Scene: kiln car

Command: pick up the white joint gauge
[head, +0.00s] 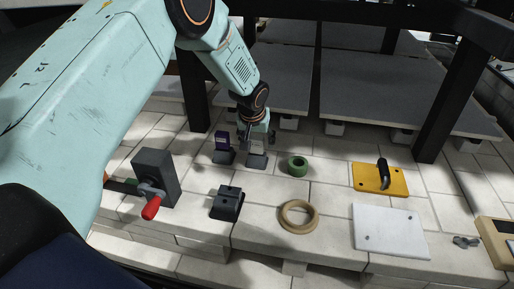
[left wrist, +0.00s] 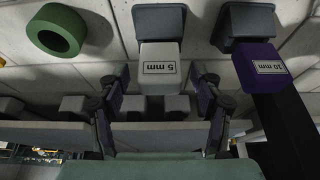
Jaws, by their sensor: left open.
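The white joint gauge (head: 257,146) stands upright on a grey base on the pale brick deck, in the middle of the head view. In the left wrist view the white gauge (left wrist: 160,68) bears an upside-down "5 mm" label. My left gripper (head: 257,139) is open above and around its top. In the left wrist view its fingers (left wrist: 159,78) are spread to either side of the white block, with gaps showing. A purple gauge (head: 221,141) stands close by on the left; its "10 mm" label shows in the left wrist view (left wrist: 262,66). My right gripper is not in view.
A green ring (head: 298,166) lies right of the gauges. Nearer are a black block (head: 227,203), a tan ring (head: 285,219) and a grey block with a red-handled crank (head: 156,177). A yellow plate (head: 366,179) and white board (head: 389,231) lie right. Dark posts and grey shelves stand behind.

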